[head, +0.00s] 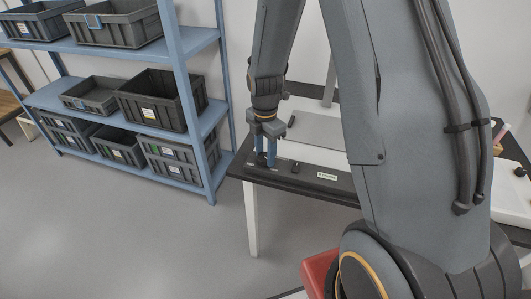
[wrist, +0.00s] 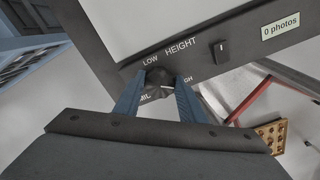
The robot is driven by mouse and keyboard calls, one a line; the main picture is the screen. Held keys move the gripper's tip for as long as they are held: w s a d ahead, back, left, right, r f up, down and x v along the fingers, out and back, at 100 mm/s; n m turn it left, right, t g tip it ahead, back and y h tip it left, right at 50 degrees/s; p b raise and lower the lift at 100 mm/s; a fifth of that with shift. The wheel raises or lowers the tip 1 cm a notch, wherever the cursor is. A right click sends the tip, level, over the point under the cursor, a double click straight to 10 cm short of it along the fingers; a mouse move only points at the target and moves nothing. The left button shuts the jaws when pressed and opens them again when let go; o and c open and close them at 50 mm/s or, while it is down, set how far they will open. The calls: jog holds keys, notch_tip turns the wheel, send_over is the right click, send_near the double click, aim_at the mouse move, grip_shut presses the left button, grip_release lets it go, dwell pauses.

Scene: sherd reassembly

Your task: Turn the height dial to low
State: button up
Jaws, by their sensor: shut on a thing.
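The height dial (wrist: 157,75) is a dark round knob on the black front strip of a table-top panel, under the words LOW and HEIGHT in the wrist view. LOW is printed at its upper left, and a partly covered label ending in GH is at its lower right. My gripper (wrist: 158,86) has its two blue fingers on either side of the knob, shut on it. A small pale mark shows near the knob's lower edge, but I cannot tell which setting it points to. In the head view my gripper (head: 266,160) points down at the panel's left end, and its fingers hide the dial.
A black rocker switch (wrist: 221,50) and a "0 photos" label (wrist: 281,27) sit right of the dial on the strip. A blue shelf (head: 186,90) with dark bins stands left of the table (head: 330,188). The floor between is clear.

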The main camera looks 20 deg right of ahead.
jog(key=m+p, duration=0.1)
jog(key=m, duration=0.4)
jog(key=shift+s+m, duration=0.15)
jog(key=shift+m, duration=0.15)
jog(key=m+p, duration=0.1)
jog(key=m, duration=0.5)
jog(key=shift+p, duration=0.35)
jog(key=m, duration=0.5)
jog(key=shift+s+a+m+p, duration=0.1)
jog(key=shift+m+p, duration=0.2)
jog(key=shift+p, duration=0.1)
jog(key=m, duration=0.6)
jog(key=shift+a+p, duration=0.15)
jog(key=shift+p, duration=0.15)
jog(key=m, duration=0.6)
jog(key=shift+a, duration=0.1)
jog(key=m, duration=0.6)
jog(key=shift+p, duration=0.3)
jog(key=m, duration=0.6)
jog(key=shift+w+m, duration=0.3)
jog(key=m, duration=0.5)
jog(key=shift+m, duration=0.3)
